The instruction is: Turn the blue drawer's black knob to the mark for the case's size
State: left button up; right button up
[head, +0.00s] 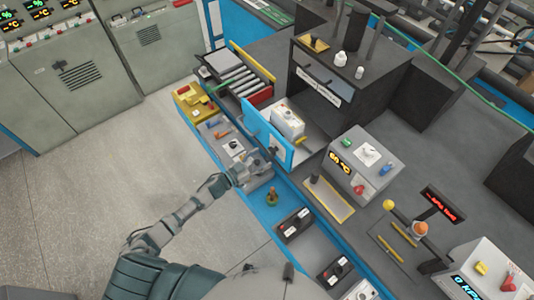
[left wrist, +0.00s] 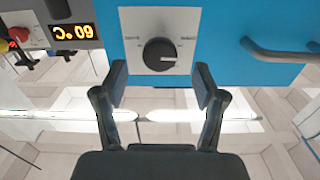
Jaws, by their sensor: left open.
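The blue drawer (head: 262,125) stands pulled out in the head view, with a white case (head: 287,122) in it. The left wrist view shows the blue drawer front (left wrist: 225,30) with a black round knob (left wrist: 159,55) on a white plate. A pale line on the knob points right in that view. Small marks on the plate are too blurred to read. My left gripper (head: 265,160) is at the drawer front. In the left wrist view my left gripper (left wrist: 161,82) is open, its fingertips just short of the knob, one to each side. My right gripper is not in view.
A curved handle (left wrist: 280,50) is beside the knob plate. A grey box with a lit display (head: 362,168) stands right of the drawer. A blue-edged bench (head: 285,185) with small objects runs below. The floor (head: 110,165) at left is clear.

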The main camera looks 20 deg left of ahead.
aim_at(270, 153)
pick_arm(q)
jog(key=x, duration=0.3)
jog(key=shift+w+d, duration=0.2)
jog(key=shift+d, duration=0.15)
jog(key=shift+a, duration=0.1)
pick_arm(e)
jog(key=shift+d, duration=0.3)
pick_arm(q)
jog(key=shift+a, duration=0.2)
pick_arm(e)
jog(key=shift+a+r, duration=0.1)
pick_arm(q)
jog(key=c, duration=1.2)
jog(key=shift+d, duration=0.15)
